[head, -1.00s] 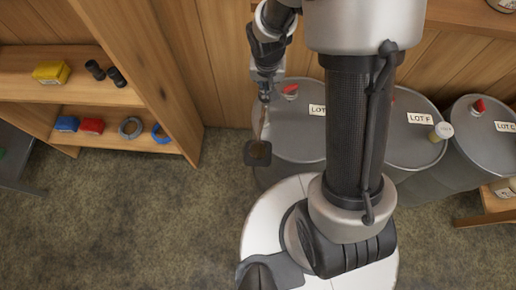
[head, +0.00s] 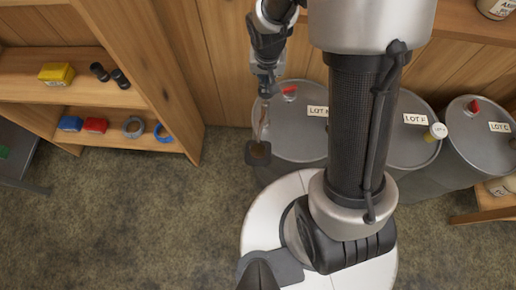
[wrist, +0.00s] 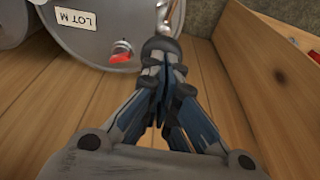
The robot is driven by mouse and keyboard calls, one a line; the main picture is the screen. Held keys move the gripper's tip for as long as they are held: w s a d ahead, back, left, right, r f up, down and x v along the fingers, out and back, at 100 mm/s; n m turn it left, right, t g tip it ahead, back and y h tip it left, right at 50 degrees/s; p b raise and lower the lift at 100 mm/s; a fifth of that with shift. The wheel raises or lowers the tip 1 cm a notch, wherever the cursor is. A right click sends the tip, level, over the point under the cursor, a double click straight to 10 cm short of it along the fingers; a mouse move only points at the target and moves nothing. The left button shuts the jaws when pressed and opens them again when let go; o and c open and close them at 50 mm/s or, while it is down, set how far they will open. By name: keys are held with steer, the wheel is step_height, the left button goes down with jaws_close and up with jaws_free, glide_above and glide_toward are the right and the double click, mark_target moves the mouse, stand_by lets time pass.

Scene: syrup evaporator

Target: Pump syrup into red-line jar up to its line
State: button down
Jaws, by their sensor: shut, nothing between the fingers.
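My gripper (head: 266,88) hangs over the left edge of the grey LOT M drum (head: 300,130). In the wrist view my gripper (wrist: 163,55) is shut and empty, with its fingers together just beside the drum's rim. In the head view an amber, stem-like piece shows below the gripper, above a dark square piece (head: 257,153) with a brown centre; I cannot tell what they are. A jar with a label (head: 497,8) is partly in view at the top right. I see no red line on it, and no pump that I can make out.
LOT F (head: 400,140) and LOT C (head: 475,135) drums stand to the right, partly behind my column. A white-capped bottle (head: 436,132) is by LOT F. Wooden shelves (head: 75,110) hold small items at left. The floor (head: 120,220) in front is clear.

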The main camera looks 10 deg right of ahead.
steer(key=shift+f, duration=0.1)
steer(key=shift+s+b+x, duration=0.15)
steer(key=shift+b+x, duration=0.5)
steer(key=shift+s+b+x, duration=0.1)
steer(key=shift+b+x, duration=0.55)
steer(key=shift+a, duration=0.1)
steer(key=shift+w+p+v, duration=0.15)
steer(key=shift+p+v, duration=0.4)
steer(key=shift+v, duration=0.1)
steer(key=shift+w+p+v, duration=0.1)
steer(key=shift+p+v, duration=0.45)
steer(key=shift+v, duration=0.15)
steer(key=shift+r, duration=0.2)
steer(key=shift+w+p+v, duration=0.2)
steer(key=shift+p+v, duration=0.55)
steer(key=shift+v, duration=0.2)
steer(key=shift+w+p+v, duration=0.15)
steer(key=shift+p+v, duration=0.6)
steer(key=shift+v, duration=0.15)
steer(key=shift+w+p+v, duration=0.2)
steer(key=shift+p+v, duration=0.55)
steer(key=shift+v, duration=0.2)
steer(key=shift+d+r, duration=0.2)
steer(key=shift+d, duration=0.1)
